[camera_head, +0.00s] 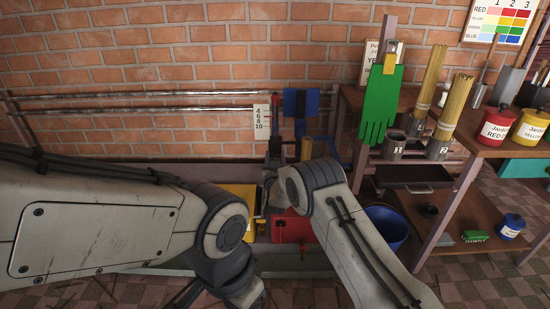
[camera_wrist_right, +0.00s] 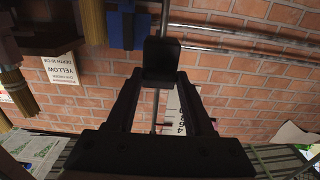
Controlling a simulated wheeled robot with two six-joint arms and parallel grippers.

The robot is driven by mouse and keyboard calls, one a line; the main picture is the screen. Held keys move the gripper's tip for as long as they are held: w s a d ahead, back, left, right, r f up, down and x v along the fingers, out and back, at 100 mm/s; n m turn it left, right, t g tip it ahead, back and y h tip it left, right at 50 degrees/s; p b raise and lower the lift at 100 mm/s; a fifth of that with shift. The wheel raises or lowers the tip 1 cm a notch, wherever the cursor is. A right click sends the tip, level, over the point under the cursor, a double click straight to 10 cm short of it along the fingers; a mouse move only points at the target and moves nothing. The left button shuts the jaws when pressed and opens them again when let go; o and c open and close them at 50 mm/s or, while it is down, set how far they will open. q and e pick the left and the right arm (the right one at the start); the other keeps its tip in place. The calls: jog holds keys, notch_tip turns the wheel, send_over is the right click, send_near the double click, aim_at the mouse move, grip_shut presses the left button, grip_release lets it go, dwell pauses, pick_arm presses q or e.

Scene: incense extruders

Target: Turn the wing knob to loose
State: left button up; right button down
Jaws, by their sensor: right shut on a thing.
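My right gripper (camera_wrist_right: 160,82) fills the middle of the right wrist view, its two dark fingers closing in on a black block (camera_wrist_right: 161,58). I cannot tell from its shape whether this block is the wing knob. A thin metal rod (camera_wrist_right: 155,112) runs in line with it. In the head view my right gripper (camera_head: 275,148) is small and dark, beside the white scale card (camera_head: 262,123); the wing knob cannot be made out there. The card also shows behind the fingers in the wrist view. My left arm crosses the lower left; its fingers do not show.
A blue block (camera_head: 300,102) stands right of the card. Two metal rails (camera_head: 150,102) run along the brick wall. A yellow part (camera_head: 238,205) and a red part (camera_head: 290,231) sit below. A wooden shelf (camera_head: 478,150) with a green glove (camera_head: 380,105) and jars stands at right.

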jog(key=n, duration=0.4)
jog(key=shift+a+n, duration=0.1)
jog(key=shift+n, duration=0.3)
jog(key=n, duration=0.4)
jog(key=shift+a+f, duration=0.1)
jog(key=n, duration=0.5)
jog(key=shift+a+f+n+p, duration=0.15)
jog(key=shift+n+p, duration=0.15)
jog(key=shift+n, duration=1.8)
jog(key=shift+c, duration=1.4)
grip_release()
